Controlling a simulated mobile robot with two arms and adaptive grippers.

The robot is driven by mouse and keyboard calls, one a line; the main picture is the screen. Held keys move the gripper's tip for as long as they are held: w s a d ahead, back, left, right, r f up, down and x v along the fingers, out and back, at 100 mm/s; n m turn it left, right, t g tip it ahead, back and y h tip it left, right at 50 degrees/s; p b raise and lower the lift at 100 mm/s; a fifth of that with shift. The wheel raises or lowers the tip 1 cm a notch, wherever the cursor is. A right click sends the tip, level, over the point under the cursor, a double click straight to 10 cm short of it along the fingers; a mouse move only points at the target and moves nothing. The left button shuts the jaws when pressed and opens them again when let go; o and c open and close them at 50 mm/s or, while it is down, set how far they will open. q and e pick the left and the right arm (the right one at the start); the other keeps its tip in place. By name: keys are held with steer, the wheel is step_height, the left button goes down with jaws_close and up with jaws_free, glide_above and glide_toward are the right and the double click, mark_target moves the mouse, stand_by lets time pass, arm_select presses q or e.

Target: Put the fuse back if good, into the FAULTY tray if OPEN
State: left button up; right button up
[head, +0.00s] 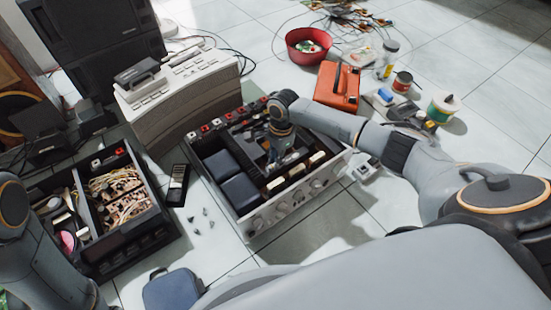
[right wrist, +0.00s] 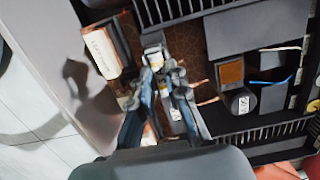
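An amplifier with its lid off (head: 243,220) lies on the floor in the middle of the head view. My right gripper (head: 277,150) reaches down into it. In the right wrist view my right gripper (right wrist: 167,82) has its fingertips a little apart around a narrow row of small parts on the brown circuit board (right wrist: 205,105). A small white block (right wrist: 153,57) sits just beyond the fingertips. I cannot tell which small part is the fuse or whether the fingers touch it. My left arm shows at the left edge, its gripper out of view. I cannot pick out a FAULTY tray.
An open black unit with tangled wires (head: 120,198) stands left. A beige device (head: 185,95) is behind the amplifier. A red bowl (head: 308,46), an orange case (head: 338,86) and a small meter-like box (head: 366,170) lie right. Small dark bits (head: 205,212) lie on the tiles.

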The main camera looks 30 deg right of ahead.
steer(key=o, duration=0.4)
steer(key=shift+r, duration=0.1)
steer(key=r, duration=0.4)
steer(key=d+r, duration=0.1)
steer(key=r, duration=0.6)
steer(key=shift+w+d+r, duration=0.1)
steer(key=shift+d+r, duration=0.1)
steer(key=shift+r, duration=0.2)
